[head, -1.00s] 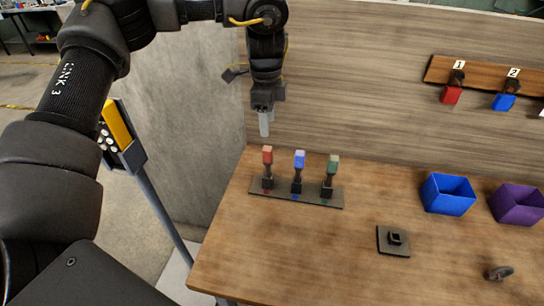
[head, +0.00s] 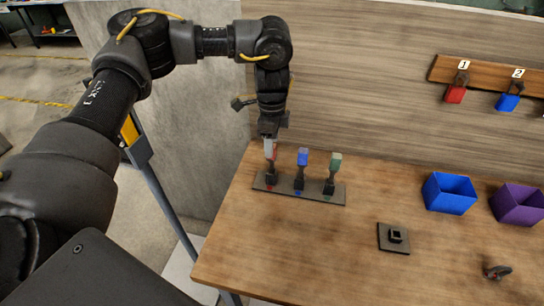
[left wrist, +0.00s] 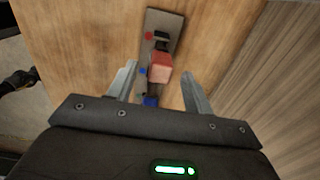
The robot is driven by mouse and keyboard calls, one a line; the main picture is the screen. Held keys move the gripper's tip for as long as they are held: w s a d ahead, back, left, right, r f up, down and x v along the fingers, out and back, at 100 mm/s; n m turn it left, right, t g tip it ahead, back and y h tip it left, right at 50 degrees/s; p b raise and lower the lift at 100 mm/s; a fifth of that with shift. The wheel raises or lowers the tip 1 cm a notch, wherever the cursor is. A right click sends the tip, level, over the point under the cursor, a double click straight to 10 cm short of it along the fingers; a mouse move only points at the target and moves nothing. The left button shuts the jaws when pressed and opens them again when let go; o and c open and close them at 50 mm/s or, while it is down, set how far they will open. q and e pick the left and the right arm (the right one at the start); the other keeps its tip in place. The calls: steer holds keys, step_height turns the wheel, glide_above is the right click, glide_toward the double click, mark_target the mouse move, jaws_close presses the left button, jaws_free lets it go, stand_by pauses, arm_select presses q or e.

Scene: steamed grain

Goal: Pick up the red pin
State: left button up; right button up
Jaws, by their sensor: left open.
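The red pin (head: 272,158) stands upright at the left end of a dark rack (head: 313,193) on the wooden table. A blue pin (head: 302,158) and a green pin (head: 335,162) stand beside it to the right. My left gripper (head: 269,148) points down over the red pin and partly hides its top. In the left wrist view the red pin's head (left wrist: 160,66) shows between the two spread fingers of my left gripper (left wrist: 160,82), with a gap on each side. My right gripper is not in view.
A blue bin (head: 449,194) and a purple bin (head: 518,204) stand at the right. A small dark square base (head: 393,238) sits in front of them. A wall rack (head: 482,76) holds a red and a blue piece. The table's front middle is clear.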

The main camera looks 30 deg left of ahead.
arm_select(q)
step_height(320, 180, down, 2)
steer(key=shift+a+f+p, duration=0.1)
steer(key=shift+p, duration=0.2)
steer(key=shift+f, duration=0.2)
jaws_close()
step_height(320, 180, up, 10)
steer(key=shift+b, duration=0.85)
step_height(320, 180, up, 7)
steer(key=p, duration=0.7)
steer(key=shift+f, duration=0.2)
